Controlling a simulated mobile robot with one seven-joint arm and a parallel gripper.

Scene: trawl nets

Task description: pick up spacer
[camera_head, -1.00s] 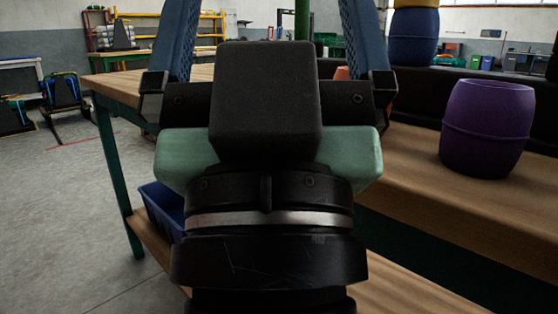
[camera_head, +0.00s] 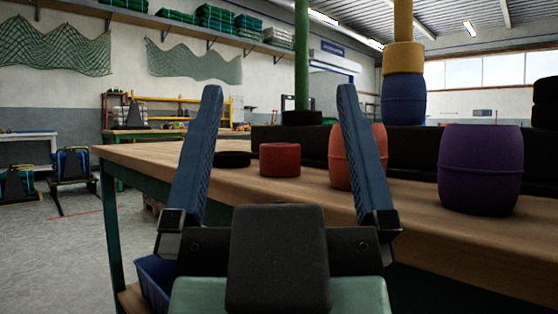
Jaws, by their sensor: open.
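My gripper (camera_head: 279,92) is open and empty, its two blue fingers pointing up and spread wide in front of the workbench. Between the fingers, beyond them on the wooden bench top, stand a short red cylinder (camera_head: 280,160) and a flat black disc (camera_head: 232,159). An orange barrel-shaped piece (camera_head: 350,160) stands to their right, partly hidden by the right finger. A purple barrel-shaped piece (camera_head: 480,168) stands nearer on the right. I cannot tell for sure which of these is the spacer. None of them is in the gripper.
The wooden workbench (camera_head: 140,153) has a black ledge behind the pieces. A green post (camera_head: 301,60) rises from a black ring there. A blue barrel piece (camera_head: 403,100) with yellow pieces above stands at the back right.

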